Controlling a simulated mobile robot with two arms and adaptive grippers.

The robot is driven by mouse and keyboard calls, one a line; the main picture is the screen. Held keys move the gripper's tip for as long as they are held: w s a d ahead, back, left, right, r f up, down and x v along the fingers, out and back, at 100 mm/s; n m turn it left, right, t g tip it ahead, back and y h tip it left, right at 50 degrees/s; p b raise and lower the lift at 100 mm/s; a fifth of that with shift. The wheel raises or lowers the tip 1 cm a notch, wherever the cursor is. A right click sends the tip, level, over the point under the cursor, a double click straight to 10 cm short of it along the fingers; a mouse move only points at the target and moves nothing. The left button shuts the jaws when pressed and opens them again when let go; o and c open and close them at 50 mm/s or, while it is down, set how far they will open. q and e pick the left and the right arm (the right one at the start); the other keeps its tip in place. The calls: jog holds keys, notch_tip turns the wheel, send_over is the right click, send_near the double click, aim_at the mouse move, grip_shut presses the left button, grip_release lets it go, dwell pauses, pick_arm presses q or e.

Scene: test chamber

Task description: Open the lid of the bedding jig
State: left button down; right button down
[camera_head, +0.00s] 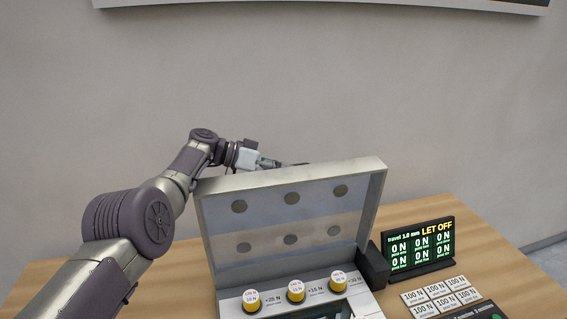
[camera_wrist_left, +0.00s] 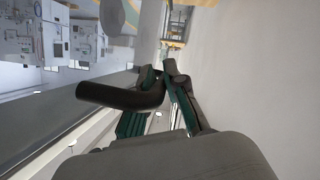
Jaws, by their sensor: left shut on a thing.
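The bedding jig's lid (camera_head: 265,224) stands raised, nearly upright, behind the jig body (camera_head: 263,305) in the head view. It is a pale frame with a clear panel and several grey discs. My left gripper (camera_head: 290,164) is at the lid's top edge, on its far side, partly hidden by the lid. In the left wrist view a bent black handle (camera_wrist_left: 112,97) runs in between the fingers of my left gripper (camera_wrist_left: 168,82), which is shut on it. My right gripper is not in view.
Several yellow-and-white knobs (camera_head: 296,291) line the jig's back strip. A black display (camera_head: 418,249) reading "LET OFF" and 0 N stands right of the jig, behind white labelled cards (camera_head: 440,297). The wooden table (camera_head: 470,232) is bare at back right. A grey wall rises behind.

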pick_arm(q)
jog(key=shift+s+f, duration=0.1)
jog(key=shift+f, duration=0.1)
jog(key=c, duration=1.2)
grip_release()
jog(key=shift+r, duration=0.1)
